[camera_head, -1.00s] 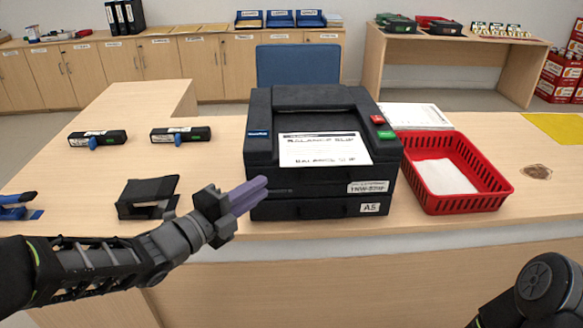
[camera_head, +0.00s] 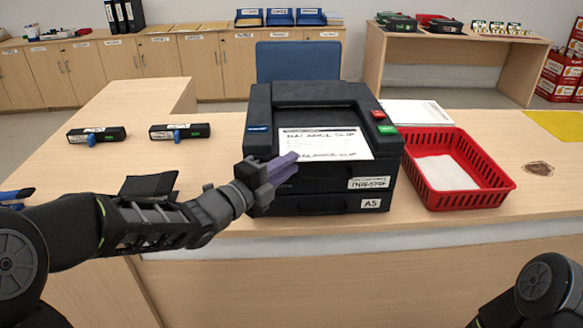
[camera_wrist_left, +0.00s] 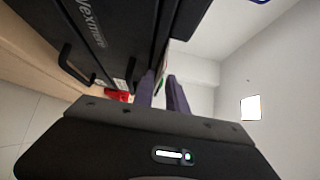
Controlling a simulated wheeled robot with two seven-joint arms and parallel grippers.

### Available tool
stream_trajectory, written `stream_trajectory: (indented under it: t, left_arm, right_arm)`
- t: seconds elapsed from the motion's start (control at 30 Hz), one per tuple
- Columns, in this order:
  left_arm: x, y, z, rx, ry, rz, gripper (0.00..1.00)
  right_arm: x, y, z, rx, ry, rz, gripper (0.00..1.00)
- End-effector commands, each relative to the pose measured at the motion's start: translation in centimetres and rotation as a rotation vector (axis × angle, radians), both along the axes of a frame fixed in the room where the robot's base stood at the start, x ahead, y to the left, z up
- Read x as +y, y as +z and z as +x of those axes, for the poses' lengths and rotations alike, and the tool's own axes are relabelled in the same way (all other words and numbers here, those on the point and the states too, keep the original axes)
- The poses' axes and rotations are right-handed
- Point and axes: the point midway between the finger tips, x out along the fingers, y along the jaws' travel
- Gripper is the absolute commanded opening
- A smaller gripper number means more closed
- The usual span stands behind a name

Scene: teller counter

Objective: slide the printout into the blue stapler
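The printout, a white sheet headed "BALANCE SLIP" (camera_head: 335,142), lies on the sloped top of the black printer (camera_head: 315,92). My left gripper (camera_head: 284,167) is at the printer's front left, its purple fingers by the sheet's lower left edge. In the left wrist view the two fingers (camera_wrist_left: 162,92) stand apart with a gap between them; I see no sheet clamped there. The blue stapler (camera_head: 14,194) is at the far left edge, mostly hidden by my left arm. My right gripper is out of view; only part of that arm shows at lower right.
A black desk item (camera_head: 148,187) stands behind my left forearm. Two black holders with blue knobs (camera_head: 97,135) (camera_head: 180,132) lie farther back. A red basket (camera_head: 456,170) holding paper is right of the printer. The counter left of the printer has free room.

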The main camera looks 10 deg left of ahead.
Motion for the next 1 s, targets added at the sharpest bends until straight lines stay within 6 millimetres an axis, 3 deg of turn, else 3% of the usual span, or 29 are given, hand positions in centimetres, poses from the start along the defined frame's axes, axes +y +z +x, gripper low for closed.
stream_trajectory:
  t: [0.37, 0.8, 1.0]
  left_arm:
    - [-0.28, 0.11, 0.43, -0.001, 0.0, -0.001, 0.17]
    - [-0.24, 0.09, 0.41, -0.001, 0.0, -0.001, 0.0]
    - [-0.25, 0.09, 0.41, -0.001, 0.0, -0.001, 0.0]
  right_arm:
    - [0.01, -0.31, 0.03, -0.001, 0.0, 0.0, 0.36]
    - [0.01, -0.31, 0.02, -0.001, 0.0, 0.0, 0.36]
    - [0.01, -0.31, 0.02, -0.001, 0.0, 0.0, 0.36]
